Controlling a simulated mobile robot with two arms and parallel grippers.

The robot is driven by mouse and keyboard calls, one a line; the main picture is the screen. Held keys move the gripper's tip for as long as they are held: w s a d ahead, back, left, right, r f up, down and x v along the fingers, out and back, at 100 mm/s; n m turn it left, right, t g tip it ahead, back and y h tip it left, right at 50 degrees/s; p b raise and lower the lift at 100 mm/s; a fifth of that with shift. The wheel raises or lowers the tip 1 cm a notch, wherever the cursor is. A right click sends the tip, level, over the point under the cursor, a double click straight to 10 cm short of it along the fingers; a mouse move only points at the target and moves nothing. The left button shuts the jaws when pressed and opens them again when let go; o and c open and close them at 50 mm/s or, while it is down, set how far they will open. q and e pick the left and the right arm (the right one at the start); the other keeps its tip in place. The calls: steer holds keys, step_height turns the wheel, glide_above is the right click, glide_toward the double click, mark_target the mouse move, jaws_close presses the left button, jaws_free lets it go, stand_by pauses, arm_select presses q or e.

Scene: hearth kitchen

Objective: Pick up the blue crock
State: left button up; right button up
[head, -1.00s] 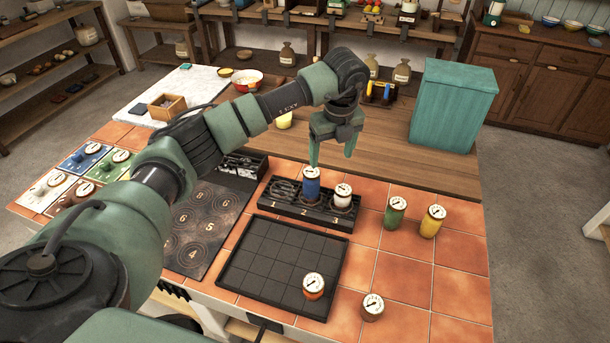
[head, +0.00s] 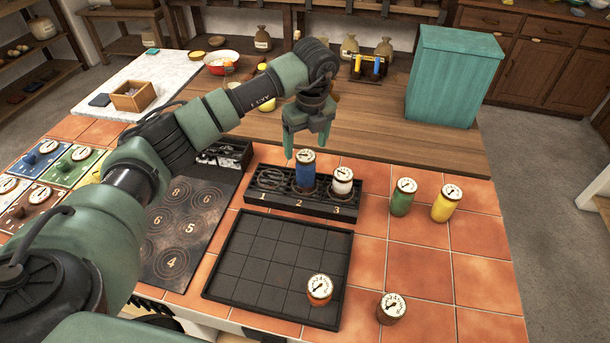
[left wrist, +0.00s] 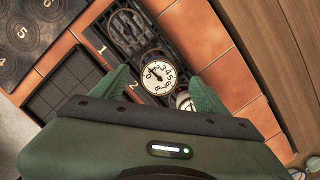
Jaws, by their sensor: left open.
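The blue crock (head: 305,172) stands upright in slot 2 of the black numbered rack (head: 262,201). It has a pale dial-like lid, which shows in the left wrist view (left wrist: 158,75) between the fingers. My left gripper (head: 306,150) is open and points down just above and behind the crock; its fingers look apart from it. In the left wrist view my left gripper (left wrist: 163,90) has one green finger on each side of the crock's lid. My right gripper is not in view.
Green (head: 403,198) and yellow (head: 446,204) crocks stand to the right. An orange crock (head: 319,291) is on the black grid tray (head: 265,262); a brown crock (head: 391,309) is beside it. A teal box (head: 455,80) stands behind.

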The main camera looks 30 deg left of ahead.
mark_target(306, 155)
arm_select(q)
steer(key=shift+f, duration=0.35)
step_height(306, 155, down, 6)
steer(key=p, duration=0.2)
steer(key=shift+w+a+r+p, duration=0.1)
steer(key=shift+a+r+p, duration=0.1)
steer(key=shift+p, duration=0.1)
steer(key=shift+f, duration=0.5)
steer(key=shift+w, duration=0.1)
jaws_close()
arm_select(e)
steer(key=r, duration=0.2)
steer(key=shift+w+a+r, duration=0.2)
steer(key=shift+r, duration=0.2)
